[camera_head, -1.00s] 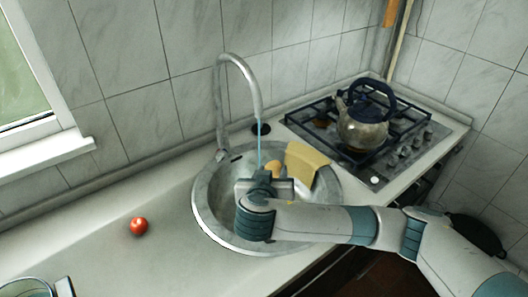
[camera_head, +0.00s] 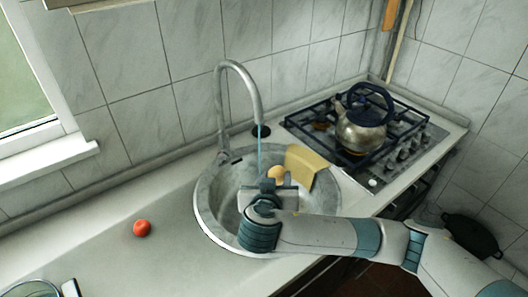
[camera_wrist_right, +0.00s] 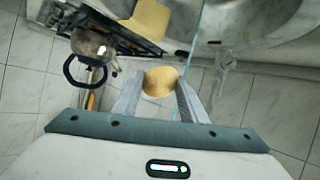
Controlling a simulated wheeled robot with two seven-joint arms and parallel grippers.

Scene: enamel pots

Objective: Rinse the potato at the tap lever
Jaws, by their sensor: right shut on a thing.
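The tan potato (camera_head: 276,173) is held above the round metal sink (camera_head: 209,211). My right gripper (camera_head: 273,182) is shut on it; the right wrist view shows the potato (camera_wrist_right: 160,82) between the two fingers. The curved metal tap (camera_head: 220,110) stands behind the sink. A thin blue stream of water (camera_head: 259,145) runs down from its spout. The stream passes just left of the potato in the head view and along its right side in the wrist view; I cannot tell whether it touches. The tap lever is not clear. My left gripper does not show.
A yellow cloth (camera_head: 308,167) hangs over the sink's right rim. A kettle (camera_head: 361,131) stands on the hob to the right. A red tomato-like thing (camera_head: 142,228) lies on the counter left of the sink. A round-rimmed vessel (camera_head: 38,287) is cut off at bottom left.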

